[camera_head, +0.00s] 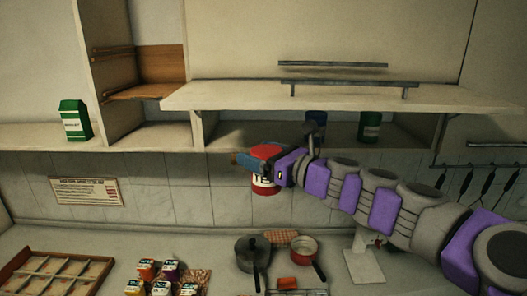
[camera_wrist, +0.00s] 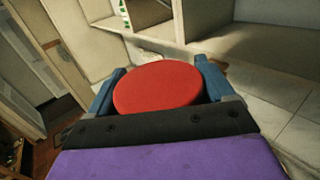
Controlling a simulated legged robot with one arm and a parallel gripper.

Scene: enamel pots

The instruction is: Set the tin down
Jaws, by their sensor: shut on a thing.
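The tin (camera_head: 265,188) has a red lid and a white label with dark letters, only partly readable. It appears upright and held in the air, in front of the lower shelf's edge and the tiled wall in the head view. My gripper (camera_head: 258,160) is shut on it near the top, with blue fingers on its sides. In the wrist view the tin's round red lid (camera_wrist: 158,88) fills the space between the two blue fingers. The tin's underside and what lies directly below it are hidden in the wrist view.
A green carton (camera_head: 74,121) stands on the lower shelf (camera_head: 35,137) at left. A blue container (camera_head: 316,119) and a green one (camera_head: 369,127) stand farther right. Below, the counter (camera_head: 120,240) holds a divided tray (camera_head: 55,272), small packets (camera_head: 166,271), a dark pan (camera_head: 253,252) and a red pot (camera_head: 303,250).

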